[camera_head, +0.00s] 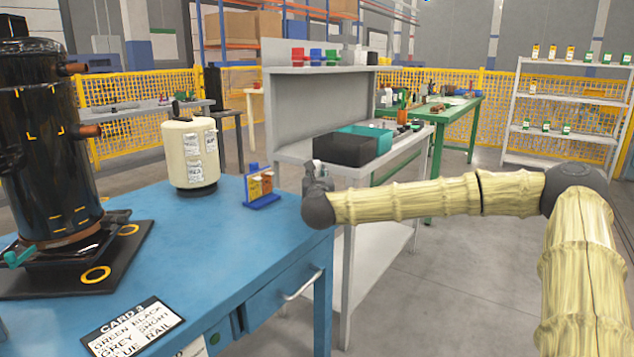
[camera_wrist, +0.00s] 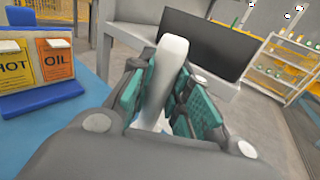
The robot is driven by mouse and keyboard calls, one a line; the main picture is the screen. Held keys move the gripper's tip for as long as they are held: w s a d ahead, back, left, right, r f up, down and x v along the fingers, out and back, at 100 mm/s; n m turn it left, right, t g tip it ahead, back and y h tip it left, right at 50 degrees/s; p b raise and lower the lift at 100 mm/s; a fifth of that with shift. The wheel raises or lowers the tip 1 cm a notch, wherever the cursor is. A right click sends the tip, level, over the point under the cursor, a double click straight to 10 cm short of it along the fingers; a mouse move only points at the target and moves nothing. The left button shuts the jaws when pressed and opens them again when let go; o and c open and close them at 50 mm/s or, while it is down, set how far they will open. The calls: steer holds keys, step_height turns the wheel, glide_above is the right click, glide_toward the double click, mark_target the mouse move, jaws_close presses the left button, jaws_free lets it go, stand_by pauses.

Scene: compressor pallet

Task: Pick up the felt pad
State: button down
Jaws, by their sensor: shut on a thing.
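My gripper (camera_head: 317,178) is raised near the right edge of the blue table in the head view. In the wrist view its teal-lined fingers (camera_wrist: 167,82) are shut on a pale, thick strip (camera_wrist: 168,62), which looks like the felt pad. The strip stands up between the fingers, and its lower part is partly hidden by them. In the head view the held piece cannot be made out.
A blue stand with small HOT and OIL labels (camera_wrist: 40,62) is close to my gripper's left. A cream tank (camera_head: 190,155) and a black compressor (camera_head: 45,140) stand on the blue table (camera_head: 225,235). A grey bench with a black bin (camera_head: 343,150) is behind.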

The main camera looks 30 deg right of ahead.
steer(key=shift+r, duration=0.85)
steer(key=shift+s+a+r+p, duration=0.15)
steer(key=shift+s+p, duration=0.15)
steer(key=shift+p, duration=0.05)
steer(key=d+r+p+v, duration=0.1)
steer(key=p+v, duration=0.2)
steer(key=v, duration=1.2)
steer(key=shift+s, duration=0.5)
steer(key=shift+r, duration=0.15)
